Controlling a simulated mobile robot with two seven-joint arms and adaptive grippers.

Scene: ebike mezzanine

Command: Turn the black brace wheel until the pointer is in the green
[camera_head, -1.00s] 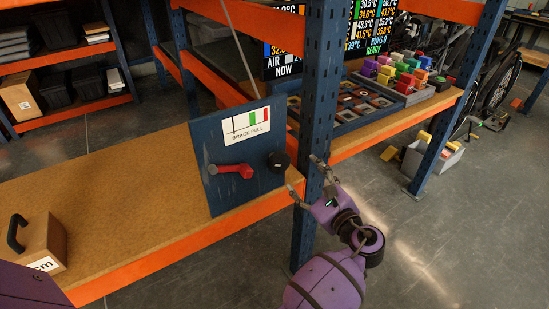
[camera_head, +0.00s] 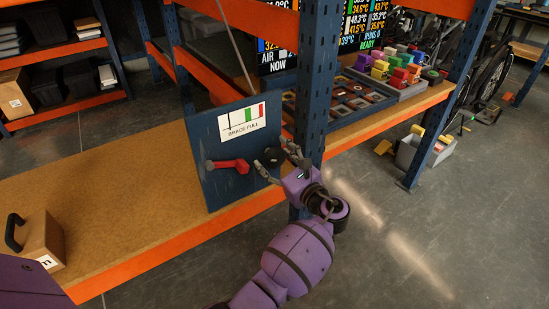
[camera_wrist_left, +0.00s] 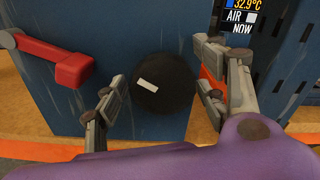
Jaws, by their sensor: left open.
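The black brace wheel (camera_head: 273,157) is on the right side of a blue panel (camera_head: 211,186); it also shows in the left wrist view (camera_wrist_left: 150,100) as a round black knob with a small white mark. Above it, the BRACE PULL gauge (camera_head: 242,122) has green and red bands. Its thin black pointer (camera_head: 230,123) stands in the white part, left of the green. My left gripper (camera_head: 273,155) is open, with one finger either side of the wheel. In the left wrist view gaps show between the fingers (camera_wrist_left: 160,87) and the wheel. My right gripper is out of view.
A red handle (camera_head: 230,165) sticks out of the panel left of the wheel. A blue rack post (camera_head: 311,90) stands close to the right of my gripper. A brown case (camera_head: 40,240) stands on the wooden shelf (camera_head: 120,190); the shelf between is clear.

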